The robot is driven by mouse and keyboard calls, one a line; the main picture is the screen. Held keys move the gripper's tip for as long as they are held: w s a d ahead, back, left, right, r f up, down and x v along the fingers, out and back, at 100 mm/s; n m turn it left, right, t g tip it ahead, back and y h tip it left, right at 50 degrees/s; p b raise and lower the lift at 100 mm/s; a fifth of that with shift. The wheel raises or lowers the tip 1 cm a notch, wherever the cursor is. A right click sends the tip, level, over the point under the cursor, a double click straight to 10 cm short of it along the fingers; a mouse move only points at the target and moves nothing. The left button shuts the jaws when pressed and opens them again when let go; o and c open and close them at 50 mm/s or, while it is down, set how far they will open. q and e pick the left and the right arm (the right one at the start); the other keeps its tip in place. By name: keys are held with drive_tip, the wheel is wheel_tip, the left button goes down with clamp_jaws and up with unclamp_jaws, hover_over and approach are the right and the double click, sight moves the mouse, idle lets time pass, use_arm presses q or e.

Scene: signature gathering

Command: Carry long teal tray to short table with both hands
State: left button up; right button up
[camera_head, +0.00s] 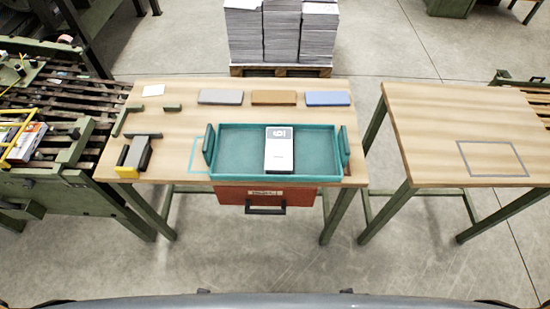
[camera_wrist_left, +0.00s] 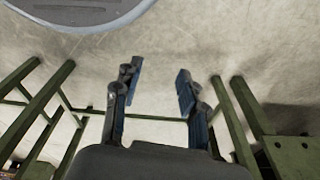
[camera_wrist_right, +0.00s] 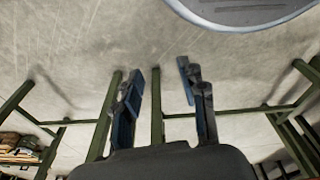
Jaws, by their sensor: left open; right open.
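The long teal tray (camera_head: 225,150) lies on the left wooden table (camera_head: 180,98), near its front edge. It has an upright handle at each short end. My right gripper (camera_wrist_right: 160,83) is open and empty over floor too. Neither gripper shows clearly in the head view.
Grey (camera_head: 220,97), brown (camera_head: 274,98) and blue (camera_head: 327,99) blocks lie behind the tray. A yellow and black tool (camera_head: 133,158) stands at the left. A red drawer (camera_head: 265,198) hangs under the front edge. A narrow gap separates the tables. The short table's top is clear.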

use_arm(q)
drive_tip(key=w+r+m+t+b, duration=0.1)
drive_tip(key=w+r+t+b, duration=0.1)
drive_tip(key=w+r+b, duration=0.95)
use_arm(e)
drive_tip(key=w+d+r+n+t+h, duration=0.25)
drive_tip(key=w+r+n+t, duration=0.2)
drive_tip(key=w+r, duration=1.15)
use_arm(q)
drive_tip(key=m+t+b, duration=0.2)
drive_tip(key=m+t, duration=1.2)
drive_tip(key=m, duration=1.9)
approach(207, 136)
drive_tip(key=s, duration=0.4)
use_arm(e)
drive_tip(key=n+t+y, duration=0.2)
drive_tip(key=n+t, duration=1)
drive_tip(key=n, duration=1.7)
approach(345, 135)
drive_tip(key=s, duration=0.4)
use_arm(q)
drive_tip(key=shift+f, duration=0.2)
drive_tip(key=shift+w+a, duration=0.1)
use_arm(e)
drive_tip(key=shift+w, duration=0.1)
